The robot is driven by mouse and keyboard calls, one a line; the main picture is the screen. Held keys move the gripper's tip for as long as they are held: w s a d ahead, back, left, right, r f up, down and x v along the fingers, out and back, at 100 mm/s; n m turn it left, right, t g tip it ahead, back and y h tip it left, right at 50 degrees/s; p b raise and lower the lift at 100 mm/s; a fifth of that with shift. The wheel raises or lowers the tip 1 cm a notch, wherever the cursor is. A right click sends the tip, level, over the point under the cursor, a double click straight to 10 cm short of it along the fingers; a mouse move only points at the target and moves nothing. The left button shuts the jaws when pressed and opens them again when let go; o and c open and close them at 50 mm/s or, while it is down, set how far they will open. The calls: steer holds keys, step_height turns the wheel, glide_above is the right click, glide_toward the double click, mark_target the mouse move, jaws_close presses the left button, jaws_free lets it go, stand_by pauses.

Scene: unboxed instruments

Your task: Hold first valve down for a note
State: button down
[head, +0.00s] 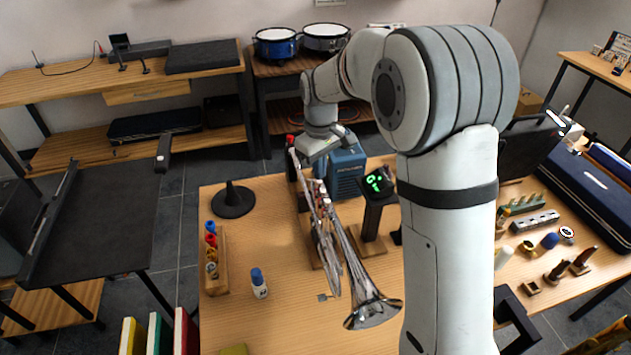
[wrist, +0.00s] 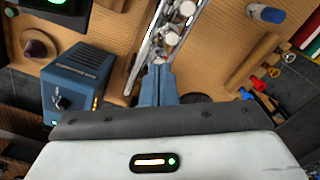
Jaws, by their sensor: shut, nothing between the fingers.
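A silver trumpet (head: 325,225) rests on a wooden stand on the table, its bell (head: 372,312) toward the front. In the wrist view the trumpet (wrist: 150,45) runs up from the fingertips, with round pale valve caps (wrist: 172,38) along it. My gripper (wrist: 161,68) is shut and empty, its blue fingers together and their tips at the near end of the valve row. I cannot tell whether the tips touch or press a valve. In the head view my arm's end hides most of the gripper. A tuner (head: 378,184) with a lit green display stands right of the trumpet.
A blue box (head: 347,173) stands close behind the trumpet; it also shows in the wrist view (wrist: 75,80). A blue-capped bottle (head: 259,284), a wooden rack (head: 216,262) and a black round stand (head: 233,200) are at left.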

mark_target(320, 182)
steer(key=shift+f, duration=0.2)
steer(key=shift+f+b, duration=0.95)
steer(key=shift+f, duration=0.4)
stand_by(0.5)
steer(key=shift+r+p, duration=2.6)
steer(key=shift+r, duration=0.95)
